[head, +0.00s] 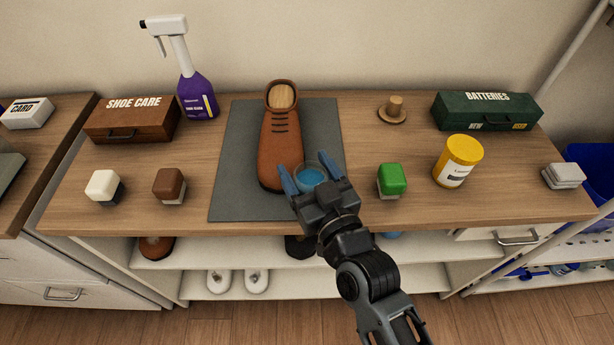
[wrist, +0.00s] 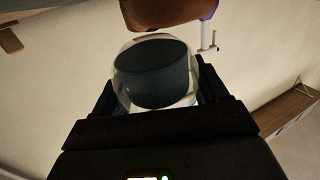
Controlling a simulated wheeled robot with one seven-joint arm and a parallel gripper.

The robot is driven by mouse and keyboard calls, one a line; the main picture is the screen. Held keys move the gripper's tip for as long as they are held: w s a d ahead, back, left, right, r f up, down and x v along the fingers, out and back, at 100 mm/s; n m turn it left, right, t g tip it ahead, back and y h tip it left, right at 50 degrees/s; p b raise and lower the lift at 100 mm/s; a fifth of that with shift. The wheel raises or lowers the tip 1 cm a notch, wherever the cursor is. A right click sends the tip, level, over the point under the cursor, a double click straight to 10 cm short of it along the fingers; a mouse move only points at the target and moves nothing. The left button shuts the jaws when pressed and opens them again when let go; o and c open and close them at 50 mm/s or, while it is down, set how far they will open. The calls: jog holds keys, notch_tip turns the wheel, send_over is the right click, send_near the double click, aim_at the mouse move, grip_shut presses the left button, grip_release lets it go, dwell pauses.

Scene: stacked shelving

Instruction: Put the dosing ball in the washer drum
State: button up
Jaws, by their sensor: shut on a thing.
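The dosing ball is a clear round cup with blue inside (head: 311,178). My gripper (head: 306,166) is shut on it, with one blue-tipped finger on each side. In the head view it shows in front of the toe of a brown shoe, over the front part of the grey mat; its height above the mat is hard to tell. In the wrist view the clear ball (wrist: 124,72) sits between the dark fingers, with a dark round shape inside. No washer drum is in view.
The brown shoe (head: 279,146) stands on the grey mat (head: 233,165). A green-topped block (head: 392,178) and a yellow tub (head: 458,160) stand to the right. Brown (head: 169,183) and white-topped (head: 103,186) blocks stand left. A spray bottle (head: 197,98) and boxes line the back.

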aim_at(305, 181)
jog(key=shift+f+b, duration=0.6)
jog(key=shift+f, duration=1.2)
jog(key=shift+f, duration=0.1)
jog(key=o, duration=1.1)
jog(key=shift+r, duration=0.25)
jog(key=shift+b+v, duration=1.65)
jog(key=shift+v, duration=4.35)
jog(key=shift+f, duration=0.15)
